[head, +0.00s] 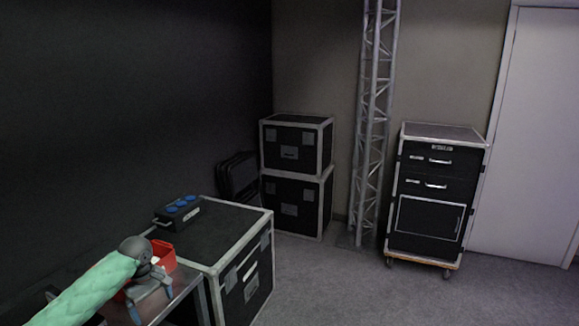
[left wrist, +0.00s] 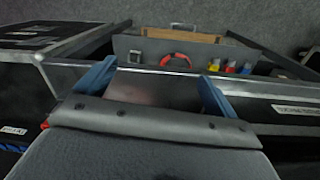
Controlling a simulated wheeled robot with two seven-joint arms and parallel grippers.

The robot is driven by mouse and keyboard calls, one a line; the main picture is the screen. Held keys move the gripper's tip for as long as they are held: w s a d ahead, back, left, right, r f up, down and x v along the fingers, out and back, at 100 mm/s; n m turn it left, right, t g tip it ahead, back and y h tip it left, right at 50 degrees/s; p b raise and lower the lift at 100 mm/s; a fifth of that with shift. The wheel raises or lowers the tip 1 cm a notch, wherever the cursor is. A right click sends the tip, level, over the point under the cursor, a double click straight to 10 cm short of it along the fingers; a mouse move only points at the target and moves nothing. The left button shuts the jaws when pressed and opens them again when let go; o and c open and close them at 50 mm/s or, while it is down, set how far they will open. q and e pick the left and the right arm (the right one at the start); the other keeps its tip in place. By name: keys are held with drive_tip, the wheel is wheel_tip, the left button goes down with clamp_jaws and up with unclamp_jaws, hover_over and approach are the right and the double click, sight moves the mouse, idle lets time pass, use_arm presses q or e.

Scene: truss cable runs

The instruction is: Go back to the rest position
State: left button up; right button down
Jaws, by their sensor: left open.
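My left gripper (head: 152,306) is at the lower left of the head view, over a small table (head: 184,284) with a metal edge. Its two blue fingers are apart with nothing between them. In the left wrist view, the open fingers (left wrist: 154,84) reach over a dark surface. A red bin (head: 165,257) is just behind the gripper in the head view, partly hidden by it, with something pale inside. My right gripper is not in view.
A flight case (head: 232,237) carries a black box with blue sockets (head: 178,213). Two stacked cases (head: 290,153), an upright truss (head: 372,120) and a drawer case on wheels (head: 432,190) stand farther back. The grey floor (head: 350,290) is clear. The left wrist view shows a red cable loop (left wrist: 176,59).

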use_arm(q)
drive_tip(key=s+d+f+m, duration=0.2)
drive_tip(key=s+d+f, duration=0.2)
drive_tip(key=f, duration=0.6)
drive_tip(key=s+d+f+m+t+h, duration=0.1)
drive_tip(key=s+d+f+m, duration=0.3)
drive_tip(key=f, duration=0.7)
drive_tip(key=s+d+f+m, duration=0.1)
drive_tip(key=s+d+f, duration=0.4)
drive_tip(key=f, duration=0.5)
drive_tip(key=s+d+f+m, duration=0.2)
drive_tip(key=s+d+f, duration=0.1)
drive_tip(key=s+f, duration=0.4)
drive_tip(key=s+d+f+m, duration=0.2)
drive_tip(key=s+f, duration=0.4)
drive_tip(key=s, duration=0.8)
drive_tip(key=s+d+f+m, duration=0.2)
drive_tip(key=s+d+f, duration=0.2)
drive_tip(key=s+f, duration=0.3)
drive_tip(key=s, duration=0.4)
drive_tip(key=shift+f+m+y, duration=0.3)
drive_tip(key=shift+f+m, duration=0.05)
drive_tip(key=shift+m, duration=0.05)
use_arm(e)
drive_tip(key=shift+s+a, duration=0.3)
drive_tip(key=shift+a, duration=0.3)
use_arm(q)
drive_tip(key=shift+d, duration=0.1)
